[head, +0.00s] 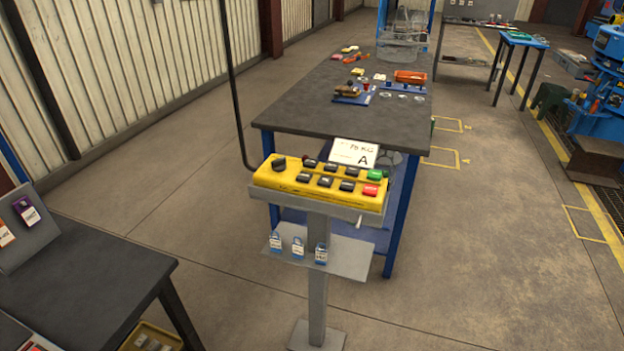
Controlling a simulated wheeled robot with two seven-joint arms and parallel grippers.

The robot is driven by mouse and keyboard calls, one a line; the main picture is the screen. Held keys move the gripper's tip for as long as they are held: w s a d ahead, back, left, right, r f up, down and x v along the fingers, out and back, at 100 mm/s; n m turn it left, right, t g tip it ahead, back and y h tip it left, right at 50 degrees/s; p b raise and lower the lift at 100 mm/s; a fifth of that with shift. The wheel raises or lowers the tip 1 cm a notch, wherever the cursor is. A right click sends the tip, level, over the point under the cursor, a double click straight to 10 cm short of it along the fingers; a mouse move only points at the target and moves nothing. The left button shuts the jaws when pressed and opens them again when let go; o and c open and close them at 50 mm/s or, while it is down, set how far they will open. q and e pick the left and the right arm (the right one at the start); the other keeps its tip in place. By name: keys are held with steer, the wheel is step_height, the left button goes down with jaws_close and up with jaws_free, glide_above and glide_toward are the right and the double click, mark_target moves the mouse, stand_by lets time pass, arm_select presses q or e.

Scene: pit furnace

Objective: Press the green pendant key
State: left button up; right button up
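The yellow pendant (316,193) lies in a grey holder on top of a grey post in the middle of the head view. The green key (375,174) is at the right end of its far row, just below the white card marked A. A red key (370,190) is in front of the green one. Several black keys and a dark knob (279,163) fill the rest of the pendant's top face. Neither of my grippers shows in the head view, and nothing touches the pendant from my side.
A white card (354,152) stands behind the pendant. A grey shelf (345,259) with several blue padlocks is on the post. A dark workbench (290,108) with small parts stands behind. A dark table (85,285) is at the left.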

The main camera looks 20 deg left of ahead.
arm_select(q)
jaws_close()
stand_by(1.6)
